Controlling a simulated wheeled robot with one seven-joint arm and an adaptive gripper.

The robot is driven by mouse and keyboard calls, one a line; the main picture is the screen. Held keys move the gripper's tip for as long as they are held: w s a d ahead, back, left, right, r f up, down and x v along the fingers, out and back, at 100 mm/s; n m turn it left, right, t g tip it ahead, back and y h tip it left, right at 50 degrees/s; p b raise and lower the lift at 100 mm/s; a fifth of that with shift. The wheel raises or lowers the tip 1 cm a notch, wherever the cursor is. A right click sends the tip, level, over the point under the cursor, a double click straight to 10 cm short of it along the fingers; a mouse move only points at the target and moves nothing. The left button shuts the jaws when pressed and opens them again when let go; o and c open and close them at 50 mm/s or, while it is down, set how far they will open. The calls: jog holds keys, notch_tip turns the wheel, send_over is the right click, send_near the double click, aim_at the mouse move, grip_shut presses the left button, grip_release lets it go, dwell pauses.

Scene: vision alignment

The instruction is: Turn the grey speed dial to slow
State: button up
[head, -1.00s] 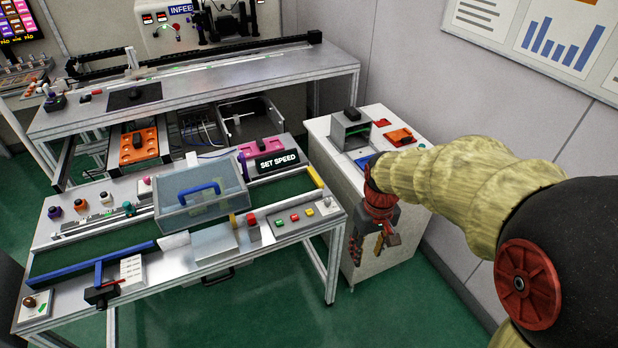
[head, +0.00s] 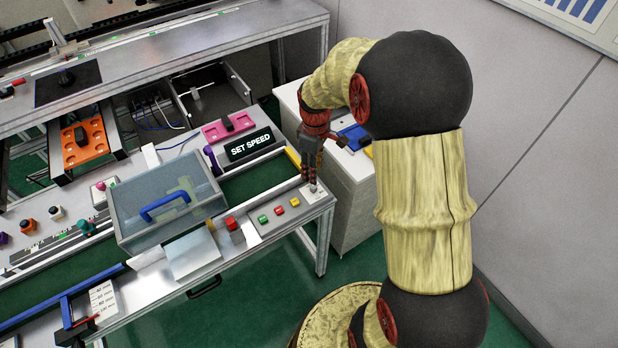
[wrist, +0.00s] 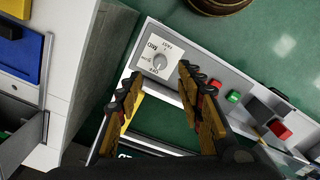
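The grey speed dial (wrist: 160,62) sits on a white plate with dark lettering; MID and what looks like FAST can be made out, the rest is hard to read. In the wrist view it lies between and just beyond my fingertips. My gripper (wrist: 160,76) is open and empty, its two fingers spread to either side of the dial, apart from it. In the head view my gripper (head: 312,178) points down over the table's right front corner, just above the dial's plate (head: 317,194). The dial itself is largely hidden there by the fingers.
A SET SPEED sign (head: 250,145) stands behind the conveyor. Green, red and yellow buttons (head: 279,210) lie left of the dial. A white cabinet (head: 352,205) is to the right.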

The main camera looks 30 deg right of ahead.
aim_at(314, 186)
jog(key=shift+f+n, duration=0.35)
jog(key=shift+n, duration=0.05)
notch_tip(314, 186, down, 7)
jog(key=b, duration=0.2)
jog(key=shift+b, duration=0.3)
grip_shut()
